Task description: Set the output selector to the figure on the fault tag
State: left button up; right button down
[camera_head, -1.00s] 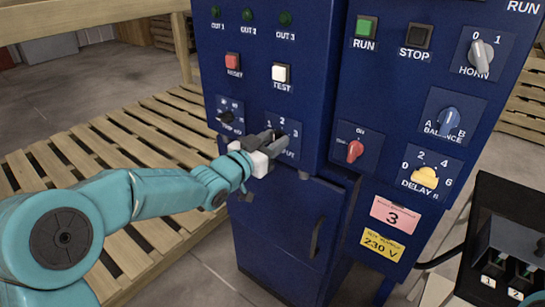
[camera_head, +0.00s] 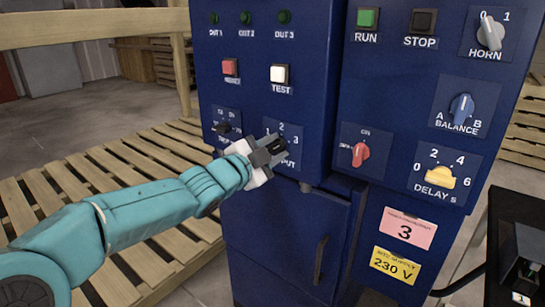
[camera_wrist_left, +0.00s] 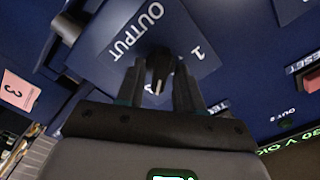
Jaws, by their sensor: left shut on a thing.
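The output selector is a small black knob (camera_wrist_left: 158,68) with a pale mark, on a blue plate (camera_wrist_left: 118,50) lettered OUTPUT. My left gripper (camera_head: 269,151) is shut on this knob, one finger on each side in the left wrist view. In the head view the gripper hides the knob, and the figures 1, 2 and 3 show above and beside it. I cannot tell which figure the knob points at. The pink fault tag (camera_head: 408,229) on the right-hand cabinet reads 3; it also shows in the left wrist view (camera_wrist_left: 16,90). My right gripper is not in view.
Near the gripper are the dark knob (camera_head: 222,128) to the left, the red reset button (camera_head: 230,67), the white test button (camera_head: 279,73) and a red switch (camera_head: 360,154). A yellow delay knob (camera_head: 440,177) is further right.

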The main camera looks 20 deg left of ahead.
pick_arm(q)
jog(key=shift+m+b, duration=0.3)
jog(key=shift+m, duration=0.4)
jog(key=o, duration=0.7)
jog(key=shift+c, duration=0.2)
jog(key=p+v, duration=0.1)
jog(key=v, duration=1.5)
jog(key=shift+s, duration=0.25)
